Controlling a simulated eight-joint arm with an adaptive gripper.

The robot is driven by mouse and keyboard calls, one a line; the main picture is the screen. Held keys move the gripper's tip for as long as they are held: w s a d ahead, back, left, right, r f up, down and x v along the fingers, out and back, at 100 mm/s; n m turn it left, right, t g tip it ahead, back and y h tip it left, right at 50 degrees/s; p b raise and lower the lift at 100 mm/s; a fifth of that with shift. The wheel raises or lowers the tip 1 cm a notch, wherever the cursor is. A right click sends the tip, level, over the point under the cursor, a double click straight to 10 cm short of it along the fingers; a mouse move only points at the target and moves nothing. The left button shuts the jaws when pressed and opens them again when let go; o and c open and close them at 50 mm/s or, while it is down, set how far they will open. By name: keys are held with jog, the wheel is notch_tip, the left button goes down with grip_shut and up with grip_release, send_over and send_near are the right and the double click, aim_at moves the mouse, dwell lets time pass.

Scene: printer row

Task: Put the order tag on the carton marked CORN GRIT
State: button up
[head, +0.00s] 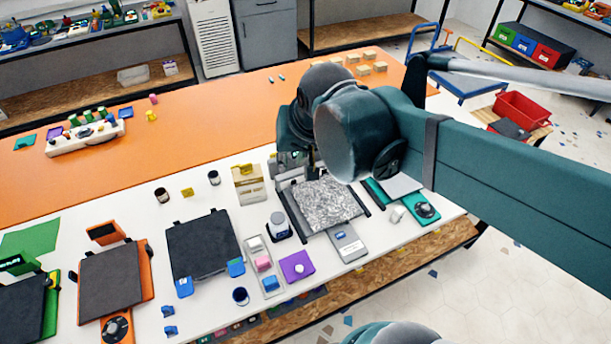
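Several small tan cartons (365,69) stand in a group at the far right of the orange tabletop. Any lettering on them is too small to read, so I cannot tell which is marked CORN GRIT. I cannot pick out the order tag for sure. My gripper (297,163) points down over the white bench, just behind a plate with a speckled grey surface (327,203). My own arm hides most of it, and its fingers are not clear enough to show whether they hold anything. The cartons are well behind it and to the right.
A tan box with a yellow piece (249,184) stands left of my gripper. A dark press plate (203,246), a grey tray of coloured blocks (252,243) and a purple block (297,267) crowd the bench. The orange tabletop (205,110) is mostly clear.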

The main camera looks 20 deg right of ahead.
jog(key=s+d+f+n+t, duration=0.1)
jog(key=s+n, duration=0.2)
jog(key=s, duration=0.3)
jog(key=shift+f, duration=0.35)
